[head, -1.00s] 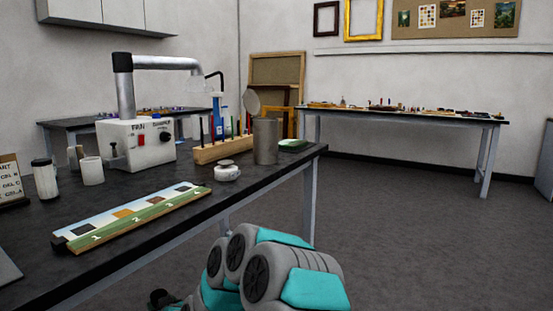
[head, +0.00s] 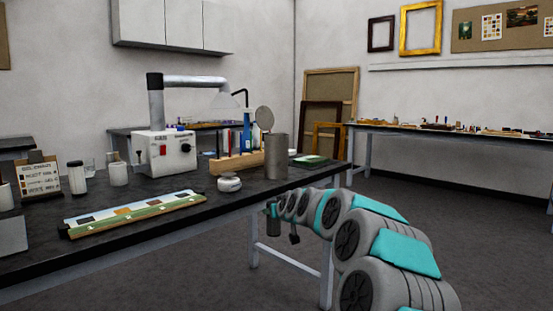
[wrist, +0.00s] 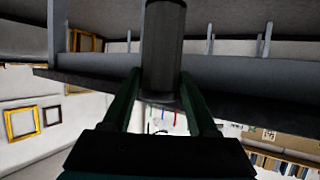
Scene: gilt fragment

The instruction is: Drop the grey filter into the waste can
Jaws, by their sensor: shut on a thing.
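A dark grey cylinder, which I take as the grey filter (wrist: 162,45), is between the two dark green fingers of my gripper (wrist: 162,80) in the wrist view. My gripper is shut on it.
The dark bench (head: 225,205) carries a white fan box (head: 165,152), a wooden rack (head: 237,163), a small white round pot (head: 229,183) and a long colour strip (head: 130,214). A green pad (head: 310,161) lies right of the can. The floor to the right is open.

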